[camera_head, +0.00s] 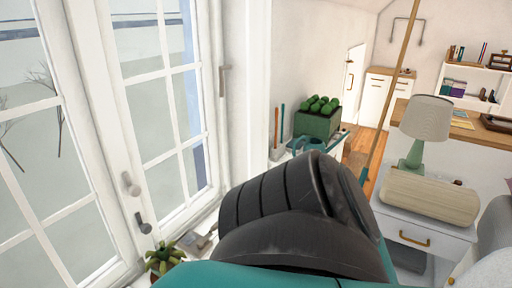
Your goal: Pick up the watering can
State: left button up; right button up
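A teal shape that looks like the watering can (308,143) stands on a white surface beyond the window, in front of a green crate. Its lower part is hidden behind a large black ribbed part of my own arm, which fills the lower middle of the view. No fingertips of either gripper show, so I cannot tell how they stand relative to the can.
The green crate (316,124) holds several green round things. White windows (150,110) line the left, with a potted plant (164,257) below. A lamp (424,125) and a beige rolled thing (428,196) stand on a white cabinet (420,232) at right. A wooden pole (398,75) slants between.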

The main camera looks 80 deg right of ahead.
aim_at(313, 142)
jog(key=z, duration=3.05)
